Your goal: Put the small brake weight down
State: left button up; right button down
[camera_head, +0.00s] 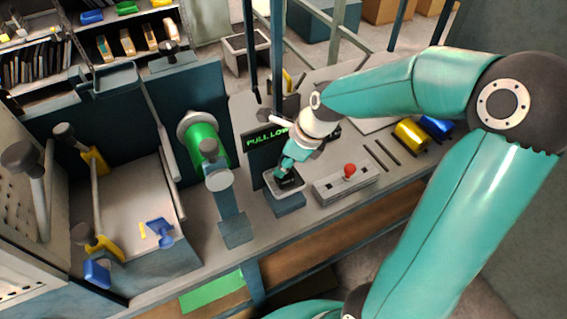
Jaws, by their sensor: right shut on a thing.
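My right gripper (285,168) reaches down at the middle of the bench, its arm coming in from the right. It is shut on a small dark block, the small brake weight (290,182). The weight is at the top of a small blue-grey stand with a pale rim (284,200). I cannot tell whether the weight touches the stand. The fingers hide part of it. My left gripper is not in view.
A display reading "PULL LOW" (266,140) stands just behind. A panel with a red knob (349,171) is close on the right. A post with a round grey top (219,180) and a green roll (205,143) stand left. Yellow and blue rolls (410,134) lie farther right.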

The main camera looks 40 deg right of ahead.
jog(key=c, duration=0.9)
grip_release()
jog(key=shift+d+r, duration=0.1)
jog(key=shift+r, duration=0.35)
jog(key=p+v, duration=0.1)
jog(key=v, duration=1)
jog(key=shift+s+r, duration=0.1)
jog(key=shift+s, duration=0.15)
